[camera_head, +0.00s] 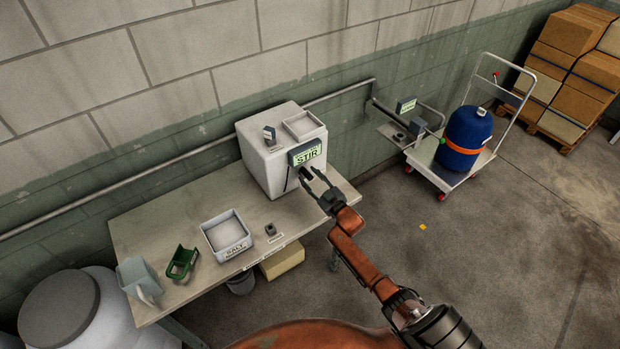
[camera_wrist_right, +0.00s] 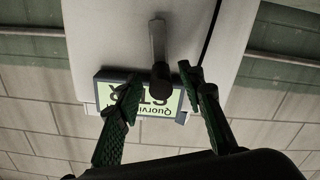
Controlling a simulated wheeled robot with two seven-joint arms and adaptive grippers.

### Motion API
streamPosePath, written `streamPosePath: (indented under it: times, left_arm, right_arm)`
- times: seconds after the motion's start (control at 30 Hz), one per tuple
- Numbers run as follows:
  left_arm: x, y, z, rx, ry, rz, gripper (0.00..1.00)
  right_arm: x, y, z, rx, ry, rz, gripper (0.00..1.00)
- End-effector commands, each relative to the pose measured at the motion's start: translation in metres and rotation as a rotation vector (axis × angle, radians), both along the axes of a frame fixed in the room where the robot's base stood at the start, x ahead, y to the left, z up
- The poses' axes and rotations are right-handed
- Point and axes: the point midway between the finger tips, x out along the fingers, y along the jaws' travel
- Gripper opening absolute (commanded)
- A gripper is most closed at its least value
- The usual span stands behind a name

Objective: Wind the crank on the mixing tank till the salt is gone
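The mixing tank (camera_head: 262,165) is a white box on the bench, with a green panel marked STIR (camera_head: 306,155) on its front. The crank knob (camera_wrist_right: 161,76) is dark and sits on a pale crank arm (camera_wrist_right: 157,40) in the right wrist view, in front of the upside-down panel (camera_wrist_right: 150,95). My right gripper (camera_head: 315,178) is at the tank's front; its fingers (camera_wrist_right: 160,88) are spread open on either side of the knob, with gaps showing. In the head view it partly hides the crank. My left gripper is out of view. I cannot see inside the tank.
The bench (camera_head: 190,300) holds a white tub marked SALT (camera_head: 228,255), a green scoop (camera_head: 182,263), a pale jug (camera_head: 138,275) and a small dark-topped block (camera_head: 271,232). A trolley (camera_head: 430,175) with a blue drum (camera_head: 464,140) stands right. Open floor lies in front.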

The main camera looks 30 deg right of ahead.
Motion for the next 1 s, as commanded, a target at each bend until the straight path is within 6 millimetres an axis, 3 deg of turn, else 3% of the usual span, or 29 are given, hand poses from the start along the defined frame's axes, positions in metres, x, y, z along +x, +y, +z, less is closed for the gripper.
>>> streamPosePath:
  times: [0.27, 0.7, 1.0]
  left_arm:
    - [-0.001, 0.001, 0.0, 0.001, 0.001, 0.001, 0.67]
    - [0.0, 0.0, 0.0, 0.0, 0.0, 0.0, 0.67]
    - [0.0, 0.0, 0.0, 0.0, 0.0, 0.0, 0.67]
  right_arm:
    - [-0.01, -0.001, -0.001, 0.0, 0.001, 0.0, 0.36]
    - [-0.095, -0.007, -0.001, 0.0, 0.002, -0.001, 0.36]
    - [-0.119, -0.009, 0.0, 0.0, 0.0, 0.0, 0.36]
